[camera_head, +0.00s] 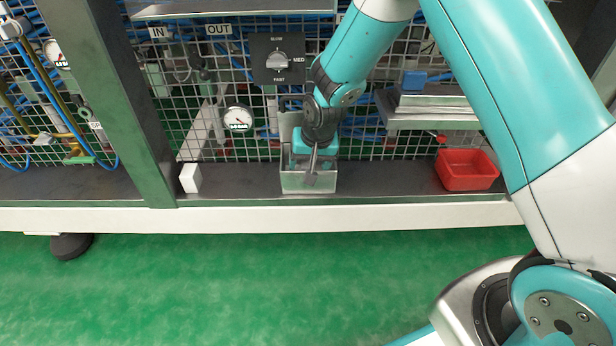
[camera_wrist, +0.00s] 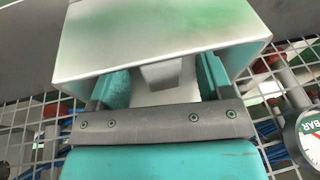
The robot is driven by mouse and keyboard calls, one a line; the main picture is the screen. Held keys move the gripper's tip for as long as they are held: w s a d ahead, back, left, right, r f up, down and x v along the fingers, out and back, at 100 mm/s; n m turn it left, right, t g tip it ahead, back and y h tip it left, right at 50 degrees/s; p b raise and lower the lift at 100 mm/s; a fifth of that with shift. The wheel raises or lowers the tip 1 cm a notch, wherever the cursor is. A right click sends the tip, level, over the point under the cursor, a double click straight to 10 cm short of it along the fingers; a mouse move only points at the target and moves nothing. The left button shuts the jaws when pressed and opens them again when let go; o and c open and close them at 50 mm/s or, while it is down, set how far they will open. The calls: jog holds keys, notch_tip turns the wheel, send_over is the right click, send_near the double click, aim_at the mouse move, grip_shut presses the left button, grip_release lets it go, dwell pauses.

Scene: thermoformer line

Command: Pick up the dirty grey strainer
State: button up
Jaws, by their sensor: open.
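My gripper (camera_head: 311,161) points down into the open top of a pale metal box (camera_head: 309,184) on the dark ledge in the head view. In the wrist view, its two teal fingers (camera_wrist: 164,80) stand apart and reach behind the box's near wall (camera_wrist: 160,35), which hides their tips. A small grey piece (camera_wrist: 164,72) shows between the fingers, with gaps on both sides. It may be part of the dirty grey strainer, but I cannot tell. No strainer shows clearly, and the inside of the box is mostly hidden.
A wire mesh panel (camera_head: 215,120) stands close behind the box, with a pressure gauge (camera_head: 238,119) and speed knob (camera_head: 278,62). A white block (camera_head: 190,178) stands left on the ledge. A red bin (camera_head: 466,170) stands right. Bare ledge (camera_head: 235,182) lies left of the box.

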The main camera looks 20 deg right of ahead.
jog(key=shift+x, duration=0.95)
jog(key=shift+r, duration=0.1)
jog(key=shift+c, duration=0.2)
jog(key=c, duration=1.1)
jog(key=shift+r, duration=0.1)
